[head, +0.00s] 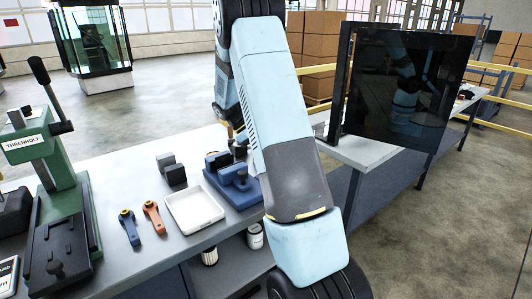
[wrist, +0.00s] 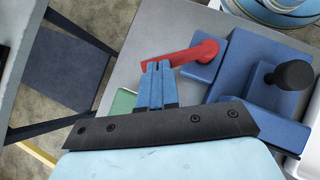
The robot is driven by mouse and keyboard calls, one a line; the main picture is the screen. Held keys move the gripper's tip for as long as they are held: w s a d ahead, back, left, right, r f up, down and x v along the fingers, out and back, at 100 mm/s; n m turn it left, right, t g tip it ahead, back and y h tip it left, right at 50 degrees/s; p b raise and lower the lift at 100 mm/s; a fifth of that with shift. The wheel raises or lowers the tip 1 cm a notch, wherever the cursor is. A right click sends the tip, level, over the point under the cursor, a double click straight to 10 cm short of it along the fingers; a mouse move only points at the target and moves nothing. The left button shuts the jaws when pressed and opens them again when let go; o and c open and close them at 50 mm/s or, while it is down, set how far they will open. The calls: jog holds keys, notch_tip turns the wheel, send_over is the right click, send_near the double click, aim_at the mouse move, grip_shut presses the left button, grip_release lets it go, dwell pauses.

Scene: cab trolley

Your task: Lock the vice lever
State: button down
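The blue vice (head: 232,180) stands on the grey bench, partly hidden behind my arm in the head view. It also shows in the wrist view (wrist: 235,65), with a black knob (wrist: 289,75) on its right part. The red vice lever (wrist: 180,57) has its round pivot end at the vice and its arm reaching left across the picture. My gripper (wrist: 156,67) has its two blue fingers side by side, together. Their tips overlap the lever's arm near its free end; I cannot tell whether they touch it. The head view does not clearly show the fingers.
Dark blocks (head: 171,170) stand behind the tray. A green press (head: 58,190) is at left. A dark panel (head: 405,88) stands behind my arm at right.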

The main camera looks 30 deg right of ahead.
jog(key=shift+s+d+m+g+y, duration=0.25)
jog(key=shift+d+m+y, duration=0.2)
jog(key=shift+m, duration=0.25)
jog(key=shift+s+d+m+g+y, duration=0.25)
jog(key=shift+d+m+y, duration=0.2)
jog(key=shift+m, duration=0.25)
jog(key=shift+s+d+m+g+y, duration=0.15)
jog(key=shift+s+d+m+y, duration=0.3)
jog(key=shift+m, duration=0.3)
jog(key=shift+s+d+m+g+y, duration=0.1)
jog(key=shift+s+m+g+y, duration=0.1)
jog(key=shift+m+y, duration=0.45)
jog(key=shift+s+d+m, duration=0.1)
jog(key=shift+s+m, duration=0.05)
jog(key=shift+m, duration=0.25)
jog(key=a+v, duration=0.1)
jog(key=v, duration=0.9)
